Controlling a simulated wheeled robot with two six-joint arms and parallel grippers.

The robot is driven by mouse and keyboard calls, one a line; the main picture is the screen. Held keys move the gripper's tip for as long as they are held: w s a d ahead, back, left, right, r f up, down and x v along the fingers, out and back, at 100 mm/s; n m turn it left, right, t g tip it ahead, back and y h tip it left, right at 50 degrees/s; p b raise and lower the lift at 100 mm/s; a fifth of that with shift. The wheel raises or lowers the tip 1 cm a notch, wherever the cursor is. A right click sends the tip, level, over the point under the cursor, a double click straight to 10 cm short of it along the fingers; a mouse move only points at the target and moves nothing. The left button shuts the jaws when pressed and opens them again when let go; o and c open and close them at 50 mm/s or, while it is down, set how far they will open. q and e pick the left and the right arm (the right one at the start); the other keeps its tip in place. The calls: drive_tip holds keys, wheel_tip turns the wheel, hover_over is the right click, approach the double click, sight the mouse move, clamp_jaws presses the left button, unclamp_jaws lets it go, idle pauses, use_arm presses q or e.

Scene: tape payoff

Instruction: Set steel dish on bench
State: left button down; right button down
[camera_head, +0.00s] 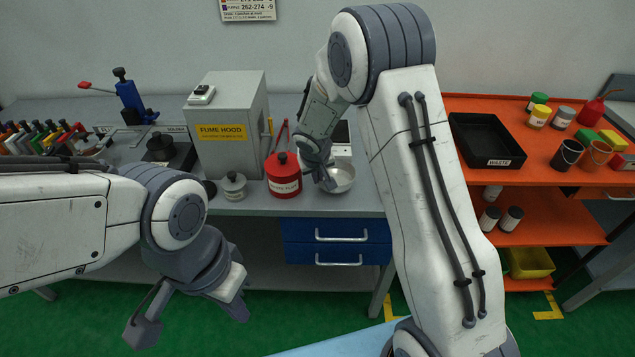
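The steel dish (343,179) is a shallow, shiny round bowl near the front of the grey bench (240,209), right of the red waste can. I cannot tell whether it rests on the bench or is held just above it. My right gripper (327,182) reaches down at the dish's left rim, and its fingers overlap the rim in the picture. Whether they are closed on it is too small to tell. My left gripper (190,316) is open and empty, low in front of the bench, with its fingers wide apart.
A red waste can (283,175), a small grey can (234,186) and the fume hood box (228,130) stand left of the dish. A white device (341,138) is behind it. An orange shelf cart (540,178) with a black waste tray (487,139) stands right.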

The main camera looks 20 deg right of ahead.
drive_tip(key=shift+f, duration=0.95)
drive_tip(key=shift+f+b, duration=0.15)
drive_tip(key=shift+b, duration=0.15)
drive_tip(key=c, duration=1.1)
unclamp_jaws()
